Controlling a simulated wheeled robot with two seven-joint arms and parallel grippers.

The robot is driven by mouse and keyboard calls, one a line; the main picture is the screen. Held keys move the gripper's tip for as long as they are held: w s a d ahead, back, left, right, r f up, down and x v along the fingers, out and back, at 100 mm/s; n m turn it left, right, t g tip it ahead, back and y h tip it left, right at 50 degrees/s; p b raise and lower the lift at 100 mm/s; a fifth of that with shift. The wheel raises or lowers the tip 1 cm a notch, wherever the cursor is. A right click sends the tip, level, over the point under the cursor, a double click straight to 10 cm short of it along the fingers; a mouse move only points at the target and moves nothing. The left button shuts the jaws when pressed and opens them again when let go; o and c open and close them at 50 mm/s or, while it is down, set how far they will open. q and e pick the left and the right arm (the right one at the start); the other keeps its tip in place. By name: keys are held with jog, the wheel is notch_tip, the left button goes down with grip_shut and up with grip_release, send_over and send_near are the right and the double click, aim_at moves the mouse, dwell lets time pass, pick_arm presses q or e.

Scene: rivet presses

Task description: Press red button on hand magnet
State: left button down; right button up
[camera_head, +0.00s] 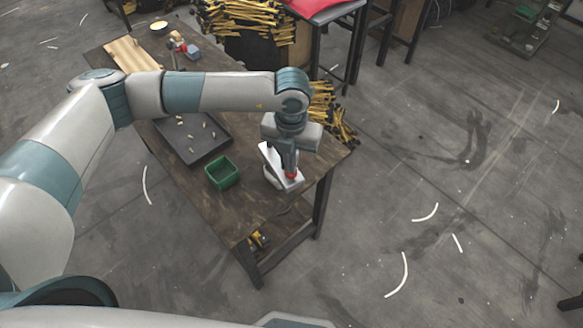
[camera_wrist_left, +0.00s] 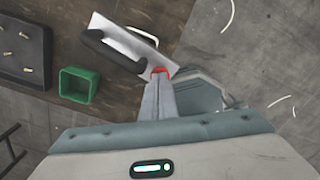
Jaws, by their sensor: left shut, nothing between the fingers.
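The hand magnet (camera_head: 278,179) lies near the right end of the wooden table in the head view. It has a pale metal plate and a dark handle, and it also shows in the left wrist view (camera_wrist_left: 115,50). Its red button (camera_wrist_left: 160,71) is at the near end of the plate. My left gripper (camera_wrist_left: 160,80) is shut and empty, with its fingertips right at the red button; whether they touch it I cannot tell. In the head view the left gripper (camera_head: 290,172) points down over the red end and hides part of the magnet. My right gripper is not in view.
A green box (camera_head: 222,172) stands on the table (camera_head: 250,205), left of the magnet. A dark tray (camera_head: 190,155) with several small rivets lies beyond it. A wooden board and small items are at the far end. The floor to the right is open.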

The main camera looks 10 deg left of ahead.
pick_arm(q)
notch_tip(320, 180, up, 7)
jog(key=p, duration=0.2)
dwell(0.6)
jog(key=shift+f, duration=0.15)
dwell(0.4)
